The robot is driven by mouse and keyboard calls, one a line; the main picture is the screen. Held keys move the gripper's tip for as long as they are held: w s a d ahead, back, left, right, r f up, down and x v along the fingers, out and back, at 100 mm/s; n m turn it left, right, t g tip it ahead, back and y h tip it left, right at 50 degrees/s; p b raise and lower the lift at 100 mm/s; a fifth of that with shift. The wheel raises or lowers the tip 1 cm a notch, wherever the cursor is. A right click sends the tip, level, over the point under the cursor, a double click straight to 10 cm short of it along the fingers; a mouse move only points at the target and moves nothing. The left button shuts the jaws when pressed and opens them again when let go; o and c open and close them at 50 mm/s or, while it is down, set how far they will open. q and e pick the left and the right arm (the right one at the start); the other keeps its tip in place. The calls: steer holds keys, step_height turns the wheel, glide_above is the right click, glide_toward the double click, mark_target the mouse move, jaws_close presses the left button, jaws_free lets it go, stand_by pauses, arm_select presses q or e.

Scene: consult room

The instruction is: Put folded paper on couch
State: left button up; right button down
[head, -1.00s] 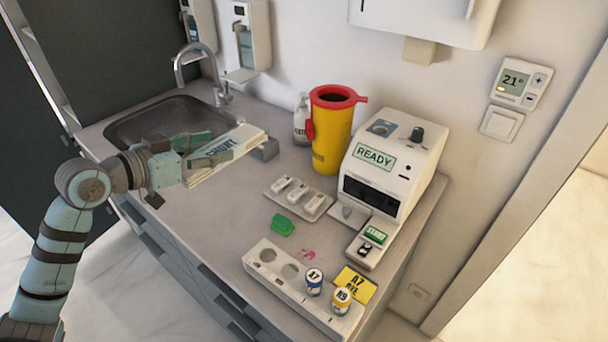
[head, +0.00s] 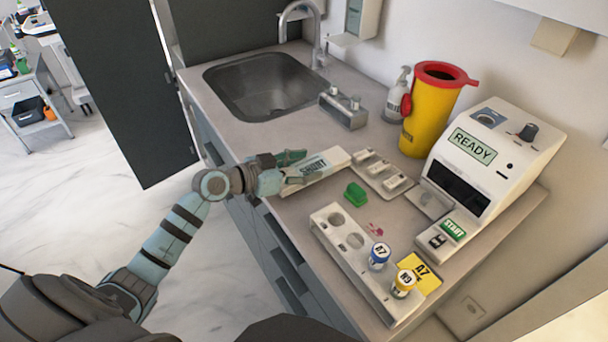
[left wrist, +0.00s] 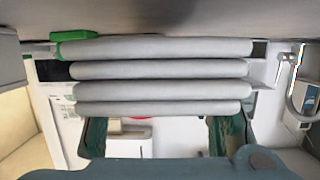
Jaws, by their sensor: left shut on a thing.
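In the left wrist view the paper (left wrist: 160,71) shows as several stacked pale rolls across the green-padded fingers (left wrist: 160,140). Whether it touches the counter is hard to tell. No couch is recognisable in these frames. My right gripper is not in view.
The counter (head: 300,215) holds a sink (head: 265,85), a metal box (head: 343,110), a yellow bin (head: 430,115), a READY machine (head: 500,150), a small tray (head: 382,178), a green block (head: 356,194) and a vial rack (head: 350,270). Open floor (head: 90,250) and a trolley (head: 35,110) lie left.

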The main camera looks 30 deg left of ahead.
arm_select(q)
steer(key=shift+f, duration=0.85)
steer(key=shift+f, duration=0.15)
steer(key=o, duration=1)
steer(key=shift+o, duration=0.2)
